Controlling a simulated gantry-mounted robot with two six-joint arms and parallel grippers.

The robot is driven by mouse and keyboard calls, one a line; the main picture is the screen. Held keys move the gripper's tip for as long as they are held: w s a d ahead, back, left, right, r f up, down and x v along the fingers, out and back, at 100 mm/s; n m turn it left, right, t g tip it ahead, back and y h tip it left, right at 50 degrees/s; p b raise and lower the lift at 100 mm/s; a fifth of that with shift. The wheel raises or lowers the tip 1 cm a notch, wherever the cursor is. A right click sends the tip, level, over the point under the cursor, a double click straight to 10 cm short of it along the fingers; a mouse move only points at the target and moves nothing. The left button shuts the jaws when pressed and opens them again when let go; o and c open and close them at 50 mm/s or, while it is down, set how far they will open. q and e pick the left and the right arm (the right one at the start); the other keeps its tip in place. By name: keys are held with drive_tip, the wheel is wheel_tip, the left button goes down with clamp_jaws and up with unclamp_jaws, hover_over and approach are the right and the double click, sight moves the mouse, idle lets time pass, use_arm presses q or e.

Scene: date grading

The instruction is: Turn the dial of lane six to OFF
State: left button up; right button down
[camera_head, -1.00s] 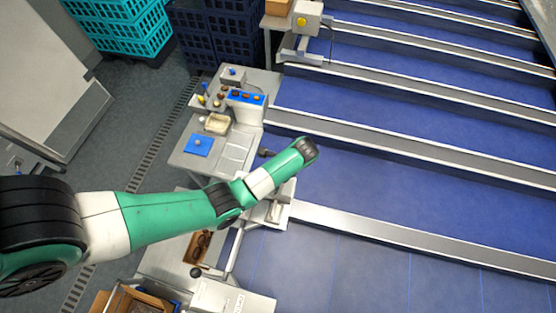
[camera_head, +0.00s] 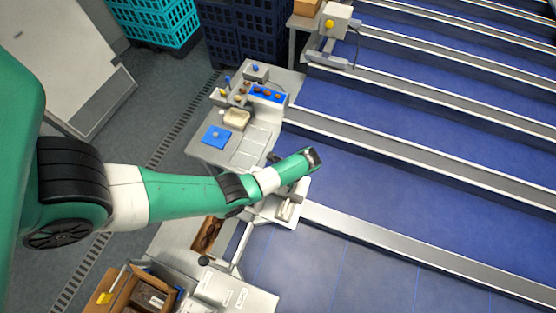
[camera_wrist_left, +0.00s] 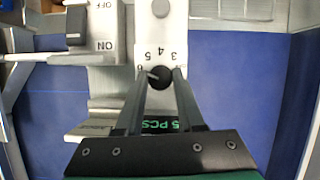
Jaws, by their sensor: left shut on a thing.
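In the left wrist view, my left gripper (camera_wrist_left: 160,72) is shut on a small round black dial knob (camera_wrist_left: 160,79) on a light panel. To the left is a black switch (camera_wrist_left: 76,25) with the printed words OFF and ON. A green display reading PCS shows behind the fingers. In the head view, my left arm reaches over the lane-end station (camera_head: 286,208) and hides the fingers and knob. I cannot read a lane number. My right gripper is not in view.
Blue lanes (camera_head: 400,205) with grey dividers run off to the right. A grading table (camera_head: 250,150) with a blue pad (camera_head: 216,136) and small items stands behind my arm. A cardboard box (camera_head: 112,290) is at the lower left. Dark crates (camera_head: 245,35) stand at the back.

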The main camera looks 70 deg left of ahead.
use_arm(q)
clamp_jaws()
drive_tip(key=shift+m, duration=0.3)
drive_tip(key=m+t+y, duration=0.1)
drive_tip(key=m, duration=0.2)
drive_tip(key=shift+s+d, duration=0.1)
drive_tip(key=m, duration=0.2)
drive_tip(key=m+t, duration=0.1)
drive_tip(key=m, duration=0.1)
drive_tip(key=shift+s+m+t+y, duration=0.1)
drive_tip(key=shift+m+t+y, duration=0.2)
drive_tip(key=shift+m+y, duration=0.1)
drive_tip(key=m+t, duration=0.2)
drive_tip(key=m, duration=0.2)
drive_tip(key=shift+s, duration=0.1)
drive_tip(key=shift+m+t, duration=0.7)
drive_tip(key=shift+m, duration=1.6)
drive_tip(key=o, duration=1)
unclamp_jaws()
drive_tip(key=shift+s, duration=0.1)
drive_tip(key=shift+c, duration=0.2)
